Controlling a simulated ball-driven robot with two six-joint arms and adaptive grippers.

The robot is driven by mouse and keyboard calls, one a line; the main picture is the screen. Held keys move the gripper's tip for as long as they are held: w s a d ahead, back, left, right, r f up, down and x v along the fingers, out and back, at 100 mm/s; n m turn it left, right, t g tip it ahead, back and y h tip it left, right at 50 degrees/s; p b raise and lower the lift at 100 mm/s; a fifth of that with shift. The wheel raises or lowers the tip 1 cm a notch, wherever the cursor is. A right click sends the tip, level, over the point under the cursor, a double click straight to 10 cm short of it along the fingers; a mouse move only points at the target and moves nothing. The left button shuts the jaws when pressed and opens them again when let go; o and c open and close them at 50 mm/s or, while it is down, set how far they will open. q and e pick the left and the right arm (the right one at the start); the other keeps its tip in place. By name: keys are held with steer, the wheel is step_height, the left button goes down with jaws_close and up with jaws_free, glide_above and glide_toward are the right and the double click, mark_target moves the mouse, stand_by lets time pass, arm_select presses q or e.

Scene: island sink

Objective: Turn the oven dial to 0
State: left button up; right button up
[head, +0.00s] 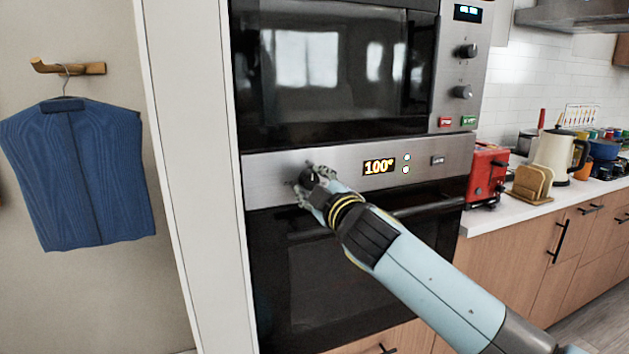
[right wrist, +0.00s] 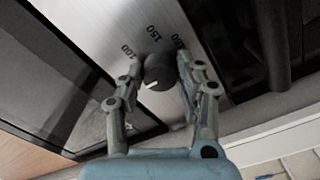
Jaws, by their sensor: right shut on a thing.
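The oven dial (right wrist: 160,71) is a dark round knob with a white pointer mark, in the right wrist view. Numbers such as 100 and 150 ring it on the metal panel. My right gripper (right wrist: 162,84) is shut on the dial, one finger on each side. In the head view the right gripper (head: 312,186) covers most of the dial (head: 306,177) at the left of the oven panel (head: 262,170). The oven display (head: 379,167) reads 100°. My left gripper is not in view.
The oven handle (head: 430,206) runs across the dark door below the panel. A microwave (head: 340,75) sits above. A white side panel (head: 190,150) stands close on the left. A red toaster (head: 484,175) stands on the counter at right.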

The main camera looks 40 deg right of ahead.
steer(key=shift+n, duration=0.3)
stand_by(0.4)
steer(key=o, duration=1.1)
steer(key=shift+o, duration=0.2)
steer(key=shift+s, duration=0.1)
steer(key=v, duration=1.2)
steer(key=shift+a, duration=0.1)
